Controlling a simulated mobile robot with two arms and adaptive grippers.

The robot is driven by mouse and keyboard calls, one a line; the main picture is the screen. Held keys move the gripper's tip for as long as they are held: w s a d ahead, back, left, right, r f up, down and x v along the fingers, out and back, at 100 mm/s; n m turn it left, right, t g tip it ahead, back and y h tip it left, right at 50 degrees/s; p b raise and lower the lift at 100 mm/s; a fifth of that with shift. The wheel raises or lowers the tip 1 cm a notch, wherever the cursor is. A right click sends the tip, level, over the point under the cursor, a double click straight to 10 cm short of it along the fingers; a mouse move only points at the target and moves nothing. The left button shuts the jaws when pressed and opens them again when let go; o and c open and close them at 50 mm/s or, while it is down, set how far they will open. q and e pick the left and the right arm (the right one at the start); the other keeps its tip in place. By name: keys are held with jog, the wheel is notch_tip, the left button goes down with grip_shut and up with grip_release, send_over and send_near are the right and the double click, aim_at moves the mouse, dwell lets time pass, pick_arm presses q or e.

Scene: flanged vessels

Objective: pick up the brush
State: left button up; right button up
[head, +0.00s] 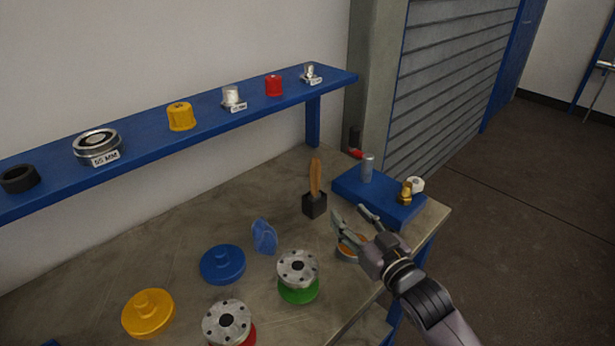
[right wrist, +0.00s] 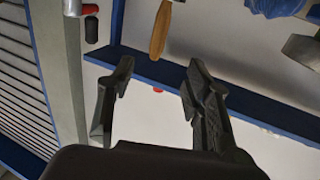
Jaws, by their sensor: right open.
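The brush (head: 315,177) stands upright on the workbench, its wooden handle up and its lower end in or on a small black block (head: 314,205). My right gripper (head: 350,212) is open and empty, to the right of the black block and apart from the brush. In the right wrist view, the brush's wooden handle (right wrist: 160,32) shows at the top, beyond the open fingertips of the gripper (right wrist: 160,78). My left gripper is not in view.
A blue stand (head: 385,200) with a grey cylinder and brass fitting is right of the brush. Flanged spools (head: 298,268), a blue disc (head: 222,264) and a yellow disc (head: 148,313) lie in front. A blue shelf (head: 210,110) runs behind.

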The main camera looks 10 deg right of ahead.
jog(key=p, duration=0.1)
send_near(318, 174)
jog(key=x, duration=0.5)
jog(key=shift+a+f+p, duration=0.1)
jog(key=shift+f+p, duration=0.1)
jog(key=shift+p, duration=0.2)
jog(key=shift+w+a, duration=0.2)
jog(key=shift+w, duration=0.6)
jog(key=x, duration=0.2)
jog(key=p+x, duration=0.1)
jog(key=x, duration=0.1)
jog(key=shift+w+a+r, duration=0.1)
jog(key=shift+w+r, duration=0.15)
jog(key=shift+w, duration=0.15)
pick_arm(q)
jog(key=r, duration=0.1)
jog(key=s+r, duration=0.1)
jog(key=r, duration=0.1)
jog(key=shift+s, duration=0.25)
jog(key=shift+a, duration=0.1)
pick_arm(e)
grip_shut()
